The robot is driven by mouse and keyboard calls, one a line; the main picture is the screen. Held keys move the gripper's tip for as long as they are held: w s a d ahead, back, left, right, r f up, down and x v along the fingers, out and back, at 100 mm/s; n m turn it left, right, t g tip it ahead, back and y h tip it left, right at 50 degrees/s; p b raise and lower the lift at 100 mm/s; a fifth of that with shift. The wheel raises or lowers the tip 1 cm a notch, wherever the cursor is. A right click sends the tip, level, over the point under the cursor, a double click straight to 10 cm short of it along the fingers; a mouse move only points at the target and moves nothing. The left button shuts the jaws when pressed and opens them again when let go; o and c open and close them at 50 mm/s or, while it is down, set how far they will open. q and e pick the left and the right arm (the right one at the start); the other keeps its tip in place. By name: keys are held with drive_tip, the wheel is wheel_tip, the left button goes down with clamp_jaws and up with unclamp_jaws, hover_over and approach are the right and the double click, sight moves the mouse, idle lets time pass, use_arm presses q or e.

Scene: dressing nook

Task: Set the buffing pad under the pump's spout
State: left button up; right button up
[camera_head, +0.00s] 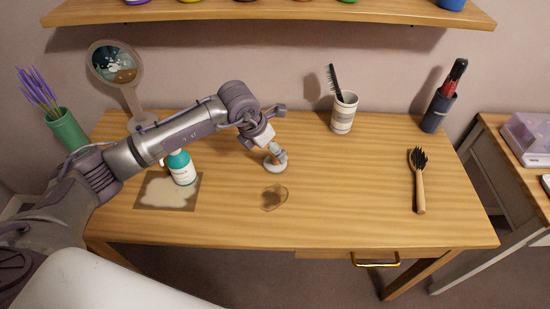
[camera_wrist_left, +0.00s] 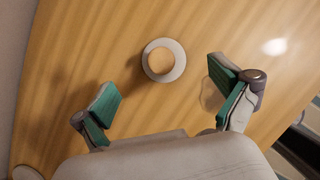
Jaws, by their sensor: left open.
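The buffing pad (camera_head: 275,163), a pale round disc with a knob handle, stands on the wooden table just below my left gripper (camera_head: 264,129). In the left wrist view the buffing pad (camera_wrist_left: 179,60) shows from above with a tan knob, apart from the fingers. The left gripper (camera_wrist_left: 166,88) is open, with its green-padded fingers spread and nothing between them. The pump (camera_head: 183,170), a teal and white bottle, stands to the left at the back of a brown mat with a cream patch. My arm hides its top, so I cannot make out the spout. My right gripper is not in view.
A dark wet-looking spot (camera_head: 273,198) lies in front of the pad. A striped cup (camera_head: 343,115) with a comb, a dark holder (camera_head: 437,112) and a wooden brush (camera_head: 419,190) stand or lie to the right. A hand mirror (camera_head: 131,97) is at the back left.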

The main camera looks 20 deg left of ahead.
sight(275, 159)
use_arm(q)
drive_tip(key=shift+p+x, duration=0.5)
drive_tip(key=shift+x, duration=2.4)
drive_tip(key=shift+s, duration=0.15)
drive_tip(key=c, duration=1.3)
